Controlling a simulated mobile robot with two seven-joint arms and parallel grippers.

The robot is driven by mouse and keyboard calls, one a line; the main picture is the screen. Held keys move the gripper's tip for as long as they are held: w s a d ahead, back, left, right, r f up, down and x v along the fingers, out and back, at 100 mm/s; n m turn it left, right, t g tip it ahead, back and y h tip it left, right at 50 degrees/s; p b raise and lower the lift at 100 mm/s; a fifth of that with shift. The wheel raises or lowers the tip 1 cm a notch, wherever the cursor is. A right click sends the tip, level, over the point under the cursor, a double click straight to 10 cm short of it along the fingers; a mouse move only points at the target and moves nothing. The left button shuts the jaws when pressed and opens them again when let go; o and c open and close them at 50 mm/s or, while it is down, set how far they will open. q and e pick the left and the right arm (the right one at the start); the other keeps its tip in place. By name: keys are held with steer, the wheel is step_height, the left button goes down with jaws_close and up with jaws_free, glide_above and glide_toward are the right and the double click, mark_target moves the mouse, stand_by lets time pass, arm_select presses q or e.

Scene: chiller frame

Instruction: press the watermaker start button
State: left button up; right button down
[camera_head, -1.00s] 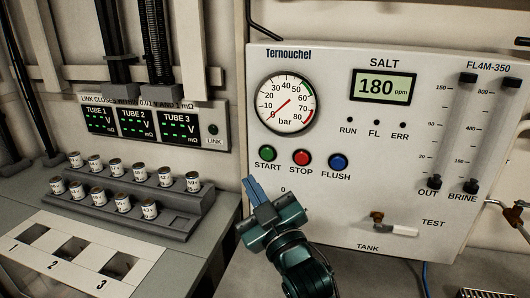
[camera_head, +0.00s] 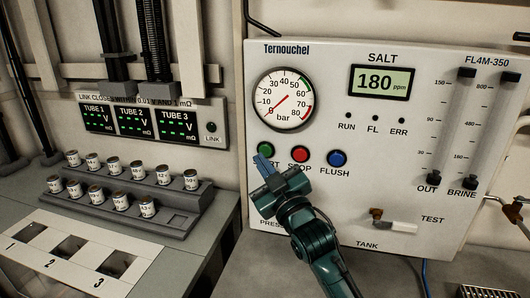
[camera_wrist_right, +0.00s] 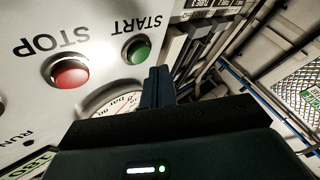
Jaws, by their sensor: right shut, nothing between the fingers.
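The green START button (camera_head: 265,150) sits on the white watermaker panel (camera_head: 440,130), left of the red STOP button (camera_head: 300,155) and the blue FLUSH button (camera_head: 338,158). My right gripper (camera_head: 262,160) is shut and empty, its fingertips just below the START button and covering part of its label. In the right wrist view the START button (camera_wrist_right: 137,51) shows fully, a little left of the shut blue fingers (camera_wrist_right: 156,72), and the STOP button (camera_wrist_right: 70,72) is further left. I cannot tell whether the fingertips touch the panel. My left gripper is not in view.
The pressure gauge (camera_head: 283,98) is above the buttons, its needle near 0. The salt display (camera_head: 382,81) reads 180 ppm. A valve handle (camera_head: 394,224) juts from the lower panel. A stepped rack (camera_head: 180,222) with several small cylinders stands on the left counter.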

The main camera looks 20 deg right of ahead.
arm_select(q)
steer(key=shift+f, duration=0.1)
arm_select(e)
steer(key=shift+w+d, duration=0.25)
steer(key=shift+w, duration=0.1)
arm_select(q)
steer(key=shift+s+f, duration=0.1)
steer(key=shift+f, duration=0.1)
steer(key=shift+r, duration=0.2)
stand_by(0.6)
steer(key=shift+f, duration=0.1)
arm_select(e)
steer(key=shift+w+d, duration=0.1)
stand_by(0.6)
steer(key=shift+w+d, duration=0.15)
steer(key=shift+w, duration=0.1)
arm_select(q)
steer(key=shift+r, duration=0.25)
arm_select(e)
steer(key=shift+w+d, duration=0.25)
steer(key=shift+w, duration=0.1)
stand_by(0.7)
arm_select(q)
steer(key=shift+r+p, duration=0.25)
steer(key=shift+p, duration=0.3)
arm_select(e)
steer(key=shift+s+a, duration=0.5)
steer(key=shift+s, duration=0.2)
